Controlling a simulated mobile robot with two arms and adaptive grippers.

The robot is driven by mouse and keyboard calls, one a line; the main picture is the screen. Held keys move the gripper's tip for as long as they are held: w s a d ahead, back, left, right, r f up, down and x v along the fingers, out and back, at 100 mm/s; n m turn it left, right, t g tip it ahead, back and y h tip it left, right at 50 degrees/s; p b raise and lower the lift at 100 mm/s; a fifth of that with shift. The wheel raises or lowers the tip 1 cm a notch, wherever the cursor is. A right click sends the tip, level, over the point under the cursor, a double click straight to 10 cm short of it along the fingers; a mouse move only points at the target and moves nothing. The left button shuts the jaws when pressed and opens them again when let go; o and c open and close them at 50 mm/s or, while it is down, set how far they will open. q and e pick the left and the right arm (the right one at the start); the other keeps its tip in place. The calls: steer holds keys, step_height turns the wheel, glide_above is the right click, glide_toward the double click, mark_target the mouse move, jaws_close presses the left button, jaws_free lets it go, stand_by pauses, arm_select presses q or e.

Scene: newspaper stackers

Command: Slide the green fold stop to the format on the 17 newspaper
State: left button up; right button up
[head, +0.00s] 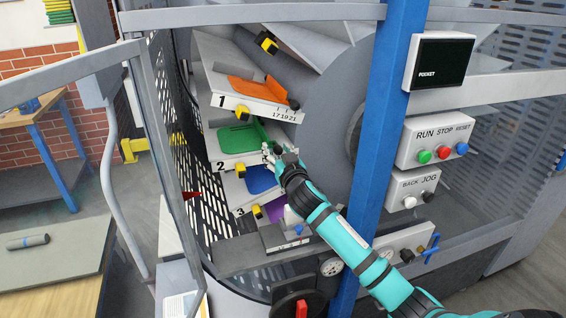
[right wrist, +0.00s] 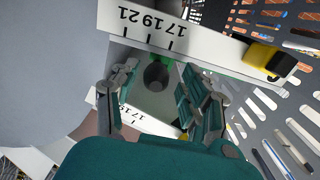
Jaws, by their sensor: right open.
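The green fold stop (head: 238,138) lies on the shelf marked 2 (head: 226,160) of the stacker. My right gripper (head: 273,153) reaches in from the lower right to the right end of that shelf, at the green stop. In the right wrist view my right gripper (right wrist: 158,80) is open, with a dark round knob (right wrist: 156,74) between its fingers and some green behind it. I cannot tell whether the fingers touch the knob. A scale reading 17 19 21 (right wrist: 150,28) shows upside down. My left gripper is out of view. A newspaper marked 17 is not distinguishable.
The orange stop (head: 250,88) is on shelf 1 above; blue (head: 260,178) and purple (head: 275,208) stops are below. A blue post (head: 385,120) stands right of the shelves. A perforated guard (head: 183,130) is at the left. A grey roll (head: 28,241) lies on the left table.

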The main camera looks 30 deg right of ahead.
steer(key=v, duration=1.1)
steer(key=shift+a, duration=0.25)
steer(key=shift+w, duration=0.1)
